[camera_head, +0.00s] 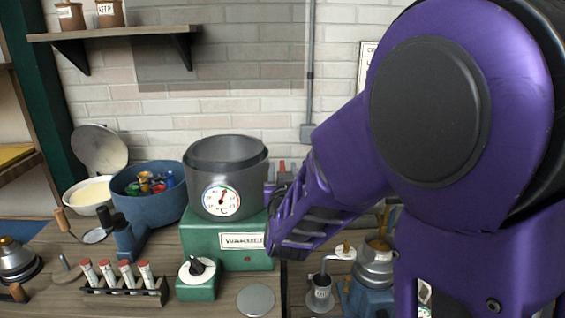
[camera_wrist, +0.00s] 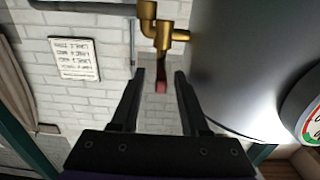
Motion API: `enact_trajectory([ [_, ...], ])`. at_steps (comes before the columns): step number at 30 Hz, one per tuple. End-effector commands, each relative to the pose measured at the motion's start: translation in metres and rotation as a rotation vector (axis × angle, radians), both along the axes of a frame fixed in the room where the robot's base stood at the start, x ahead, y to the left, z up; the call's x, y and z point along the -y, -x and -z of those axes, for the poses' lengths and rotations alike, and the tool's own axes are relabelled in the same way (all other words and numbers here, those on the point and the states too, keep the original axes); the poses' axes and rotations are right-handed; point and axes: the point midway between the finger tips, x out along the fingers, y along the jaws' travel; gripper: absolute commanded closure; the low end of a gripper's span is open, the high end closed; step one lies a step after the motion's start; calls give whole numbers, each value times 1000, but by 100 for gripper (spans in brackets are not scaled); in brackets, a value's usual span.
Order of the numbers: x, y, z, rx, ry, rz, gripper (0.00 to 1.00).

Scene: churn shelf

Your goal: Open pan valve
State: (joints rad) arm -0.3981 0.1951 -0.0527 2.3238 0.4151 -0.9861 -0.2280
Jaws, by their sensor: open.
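The dark grey pan (camera_head: 228,180) with a round dial thermometer (camera_head: 222,200) stands on a green warmer (camera_head: 225,240) in the head view. In the wrist view the pan (camera_wrist: 240,70) fills the right side. A brass valve (camera_wrist: 165,35) sticks out from its wall, with a red handle (camera_wrist: 161,82) pointing towards my gripper. My gripper (camera_wrist: 159,76) is open, with the red handle's end between its fingertips and a gap on each side. I cannot tell how deep the handle sits between the fingers. In the head view my arm hides most of the valve.
A blue bowl (camera_head: 140,207) of coloured items and a white bowl (camera_head: 85,203) stand left of the pan. A rack of tubes (camera_head: 125,284), a small knob box (camera_head: 198,278) and a round disc (camera_head: 255,300) lie in front. Metal apparatus (camera_head: 375,265) stands at right.

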Motion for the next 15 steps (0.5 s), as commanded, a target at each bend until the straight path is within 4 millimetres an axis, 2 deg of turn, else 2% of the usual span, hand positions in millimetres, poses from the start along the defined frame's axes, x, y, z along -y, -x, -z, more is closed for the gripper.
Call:
enact_trajectory([
  [12, -1, 1, 0, -1, 0, 0, 55],
  [15, -1, 1, 0, 0, 0, 0, 71],
])
